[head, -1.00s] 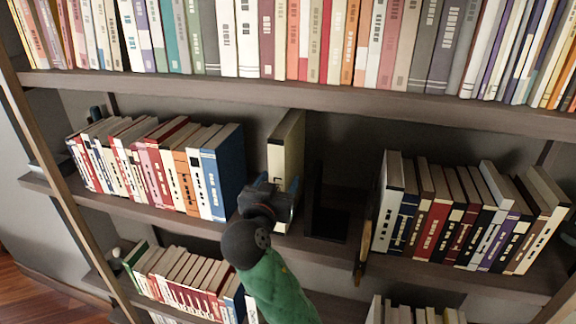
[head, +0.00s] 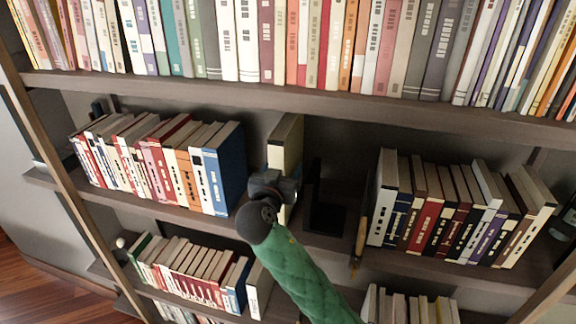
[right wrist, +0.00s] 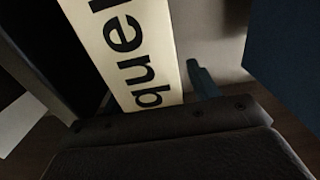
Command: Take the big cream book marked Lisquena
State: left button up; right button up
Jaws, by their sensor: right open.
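The big cream book (head: 285,145) stands upright on the middle shelf, just right of a tall blue book. My right gripper (head: 279,180) is in front of its spine in the head view and hides the lower part. In the right wrist view, the cream spine (right wrist: 130,45) shows the large dark letters "quel", part of its title. One finger shows just right of the spine, and the spine lies between the jaws. The jaws are open; whether they touch the book cannot be told. My left gripper is not in view.
The blue book (head: 228,165) ends a row of books to the left. A dark holder (head: 327,210) and a thin wooden piece (head: 362,225) stand to the right, before another row (head: 440,215). The upper shelf board (head: 300,98) runs above.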

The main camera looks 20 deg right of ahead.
jog(key=shift+c, duration=0.4)
grip_shut()
dwell(0.9)
jog(key=shift+r, duration=0.1)
